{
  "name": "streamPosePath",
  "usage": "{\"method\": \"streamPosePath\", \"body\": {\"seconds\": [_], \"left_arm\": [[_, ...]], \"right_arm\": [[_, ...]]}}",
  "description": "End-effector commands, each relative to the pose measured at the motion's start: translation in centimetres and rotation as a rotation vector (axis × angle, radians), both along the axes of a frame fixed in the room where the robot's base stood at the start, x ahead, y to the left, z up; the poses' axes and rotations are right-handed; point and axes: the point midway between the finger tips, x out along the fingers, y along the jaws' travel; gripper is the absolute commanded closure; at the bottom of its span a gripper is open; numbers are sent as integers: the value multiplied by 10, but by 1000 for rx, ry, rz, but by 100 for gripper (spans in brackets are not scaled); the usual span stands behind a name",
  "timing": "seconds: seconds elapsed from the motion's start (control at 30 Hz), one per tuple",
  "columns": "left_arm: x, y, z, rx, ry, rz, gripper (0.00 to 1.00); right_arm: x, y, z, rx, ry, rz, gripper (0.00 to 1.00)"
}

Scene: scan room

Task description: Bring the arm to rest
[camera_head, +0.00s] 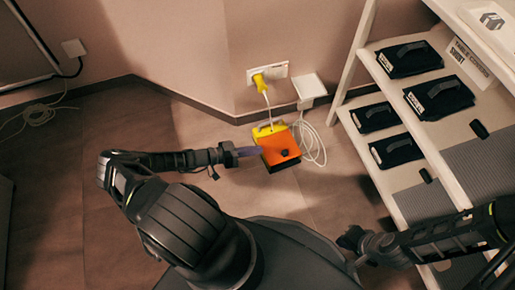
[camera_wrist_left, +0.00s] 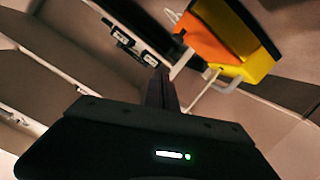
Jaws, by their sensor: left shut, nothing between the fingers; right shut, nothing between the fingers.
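My left gripper (camera_head: 250,151) is shut and empty. In the head view its fingertips are beside the left edge of an orange and yellow box (camera_head: 280,151) near the wall; I cannot tell whether they touch. In the left wrist view the shut fingers (camera_wrist_left: 160,90) point up the picture, and the same box (camera_wrist_left: 222,35) shows at the upper right. My right gripper (camera_head: 350,240) is at the bottom right of the head view, shut and empty, in front of the shelf.
A yellow plug (camera_head: 260,82) sits in the wall socket, with its cable running down to the box. A white shelf (camera_head: 440,135) with several black cases stands at the right. A white box (camera_head: 309,87) is on the wall beside the socket. The floor (camera_head: 90,190) at left is mostly clear.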

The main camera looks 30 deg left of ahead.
Motion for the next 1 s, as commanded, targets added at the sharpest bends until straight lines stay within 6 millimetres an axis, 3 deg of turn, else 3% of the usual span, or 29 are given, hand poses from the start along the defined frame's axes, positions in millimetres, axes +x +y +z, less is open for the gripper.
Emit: {"method": "streamPosePath", "body": {"seconds": [0.37,0.5,0.57,0.63,0.73,0.8,0.9,1.0], "left_arm": [[1,-1,0,0,2,-2,100],[4,-19,1,-16,43,-40,100],[6,-37,1,-29,92,-79,100],[7,-69,2,-46,178,-143,100],[-3,-130,2,-52,373,-255,100],[-22,-175,1,-19,554,-321,100],[-61,-220,2,78,803,-344,100],[-97,-239,7,199,984,-279,100]], "right_arm": [[0,0,0,0,0,0,100],[0,0,0,0,0,0,100],[0,0,0,0,0,0,100],[0,0,0,0,0,0,100],[0,0,0,0,0,0,100],[0,0,0,0,0,0,100],[0,0,0,0,0,0,100],[0,0,0,0,0,0,100]]}}
